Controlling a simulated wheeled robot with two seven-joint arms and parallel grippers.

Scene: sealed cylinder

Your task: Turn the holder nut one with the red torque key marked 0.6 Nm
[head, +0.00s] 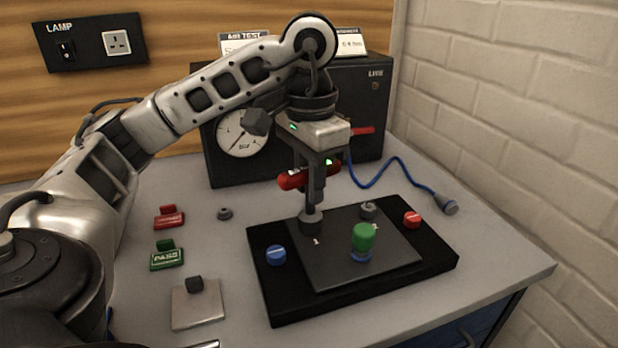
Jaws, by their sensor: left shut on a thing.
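My left gripper (314,178) points down over the dark plate and is shut on the red torque key (290,181). The red handle shows on both sides of the fingers; its marking cannot be read. Below the fingers, a dark vertical part reaches down to holder nut one (311,222), a dark round piece beside the label 1. They look in contact, but the fingers hide part of the key, so I cannot tell how it is seated. A second nut (369,208) sits at the plate's back right. My right gripper is not in view.
A green cylinder (363,237) stands on the dark plate (345,275). A blue knob (276,255) and a red knob (412,219) flank it. A black gauge box (222,168) stands behind, with a blue cable (405,174).

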